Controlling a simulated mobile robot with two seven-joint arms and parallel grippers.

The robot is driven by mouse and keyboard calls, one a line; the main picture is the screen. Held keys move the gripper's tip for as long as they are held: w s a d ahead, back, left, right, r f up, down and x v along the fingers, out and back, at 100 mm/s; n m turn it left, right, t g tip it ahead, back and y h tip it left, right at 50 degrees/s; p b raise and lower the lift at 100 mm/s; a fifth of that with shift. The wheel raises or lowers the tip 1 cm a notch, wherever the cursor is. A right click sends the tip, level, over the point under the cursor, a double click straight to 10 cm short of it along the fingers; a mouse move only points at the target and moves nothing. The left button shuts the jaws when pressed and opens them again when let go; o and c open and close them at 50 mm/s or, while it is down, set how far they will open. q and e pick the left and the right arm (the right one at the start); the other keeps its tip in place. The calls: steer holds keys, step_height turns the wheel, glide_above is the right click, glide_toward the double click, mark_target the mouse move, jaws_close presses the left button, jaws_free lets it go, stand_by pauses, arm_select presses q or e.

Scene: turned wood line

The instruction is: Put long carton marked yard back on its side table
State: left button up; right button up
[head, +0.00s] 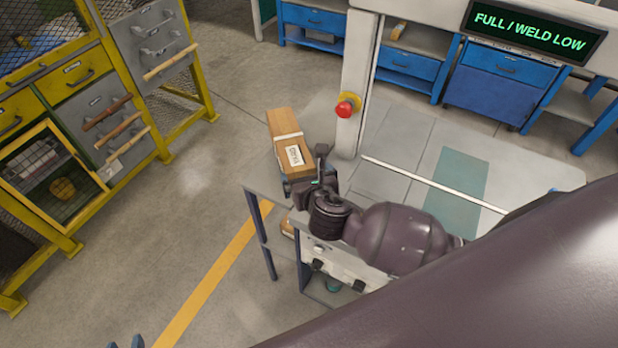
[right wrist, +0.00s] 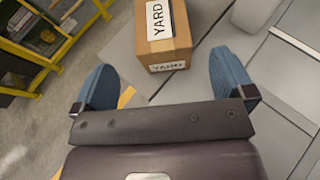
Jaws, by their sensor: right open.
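The long carton marked YARD (head: 287,138) is brown with a white band and a white label. In the head view it lies on the side table (head: 259,177) at the left end of the grey worktop. In the right wrist view the carton (right wrist: 163,42) is just beyond the fingertips, with its labelled end facing my right gripper (right wrist: 167,82). The blue fingers are wide apart, and the carton is not between them. In the head view my right gripper (head: 310,181) is at the carton's near end. My left gripper is not clearly shown.
A white post with a red button (head: 347,106) stands right of the carton. A white bar (head: 435,185) crosses the worktop, which has a green mat (head: 456,186). Yellow-framed cabinets (head: 75,85) stand at left, with open floor between. Blue benches (head: 500,75) stand behind.

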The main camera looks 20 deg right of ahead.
steer(key=shift+v, duration=0.95)
steer(key=shift+s, duration=0.1)
